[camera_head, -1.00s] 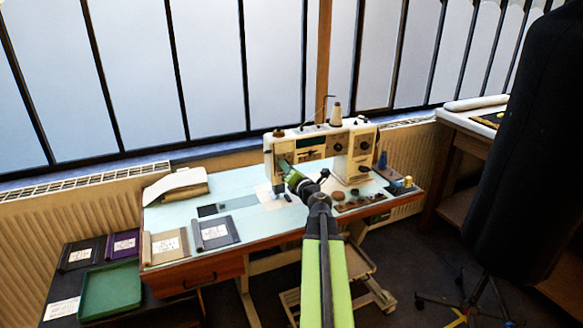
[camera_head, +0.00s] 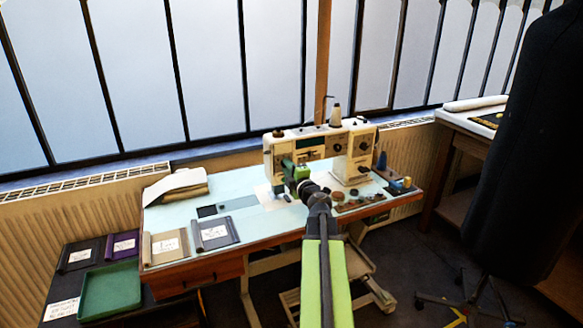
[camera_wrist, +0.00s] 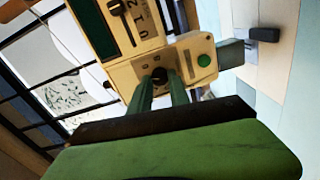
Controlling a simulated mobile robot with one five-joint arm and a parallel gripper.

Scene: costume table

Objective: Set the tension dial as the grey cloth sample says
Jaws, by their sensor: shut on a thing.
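The cream sewing machine (camera_head: 362,142) stands at the back of the pale blue table. In the wrist view, a small dark round dial (camera_wrist: 159,74) sits on its cream face (camera_wrist: 200,44), with small marks around it. My green gripper (camera_wrist: 160,88) is shut on this dial, one finger on each side. The fingers partly cover it, and I cannot read its setting. In the head view, my gripper (camera_head: 289,168) covers the dial. The grey cloth sample (camera_head: 214,233) lies at the table's front left with a white label, its writing too small to read.
A beige sample (camera_head: 165,246) lies left of the grey one. Dark and purple samples and a green tray (camera_head: 109,291) are on a low dark table. A slider with numbers (camera_wrist: 120,12) is near the dial. Small items stand at the right. A dark dress form (camera_head: 530,140) is far right.

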